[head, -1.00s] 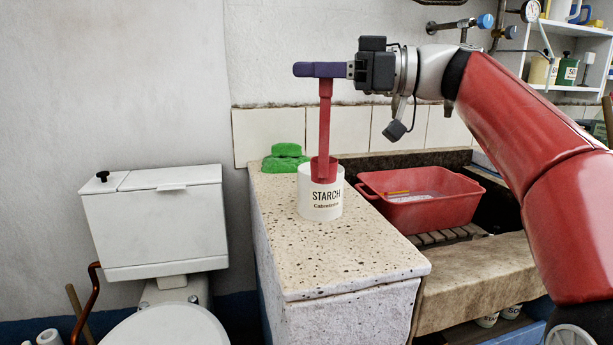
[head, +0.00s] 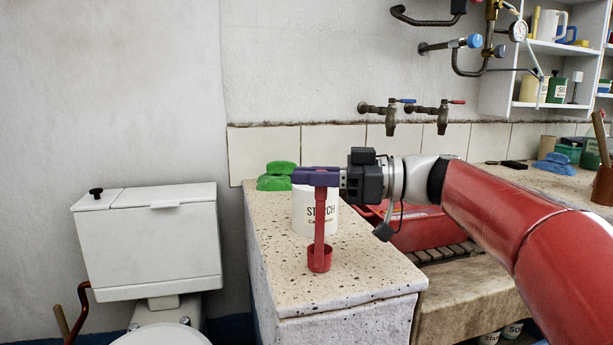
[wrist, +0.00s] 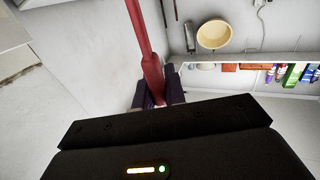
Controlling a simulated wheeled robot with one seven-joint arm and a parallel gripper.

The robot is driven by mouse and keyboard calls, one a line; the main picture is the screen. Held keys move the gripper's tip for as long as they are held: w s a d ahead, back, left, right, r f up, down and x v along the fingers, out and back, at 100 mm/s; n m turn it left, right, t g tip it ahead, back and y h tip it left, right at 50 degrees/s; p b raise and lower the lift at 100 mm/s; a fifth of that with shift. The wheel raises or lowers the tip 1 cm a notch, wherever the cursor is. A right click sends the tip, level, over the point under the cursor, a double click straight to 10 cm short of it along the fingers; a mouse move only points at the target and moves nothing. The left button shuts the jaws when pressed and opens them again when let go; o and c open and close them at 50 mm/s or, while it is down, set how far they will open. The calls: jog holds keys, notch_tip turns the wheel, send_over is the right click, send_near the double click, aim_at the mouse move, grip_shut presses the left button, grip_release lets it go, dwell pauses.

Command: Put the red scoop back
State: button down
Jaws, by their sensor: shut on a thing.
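The red scoop (head: 319,222) hangs upright, cup down, with the top of its handle between the purple fingers of my gripper (head: 316,178). Its small round cup is in front of the white STARCH tub (head: 301,213) in the head view, low over the speckled worktop. I cannot tell whether the cup touches the surface. The tub stands on the worktop, partly hidden by the scoop and fingers. In the wrist view the red handle (wrist: 148,55) runs up from between my gripper's fingers (wrist: 158,94); the cup is not visible there.
Green sponges (head: 277,177) lie behind the tub. A red basin (head: 425,228) sits right of the worktop (head: 350,265), partly behind my arm. Taps (head: 390,115) project from the wall above. A toilet cistern (head: 150,240) stands left. The worktop's front is clear.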

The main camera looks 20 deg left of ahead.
jog(key=shift+f+b, duration=0.3)
jog(key=shift+b, duration=0.15)
jog(key=c, duration=1.5)
grip_release()
jog(key=shift+r, duration=0.1)
jog(key=shift+o, duration=0.2)
jog(key=shift+d+r, duration=0.1)
jog(key=w+d, duration=0.1)
jog(key=d, duration=1)
jog(key=shift+w+d+r, duration=0.15)
jog(key=shift+w+d, duration=0.25)
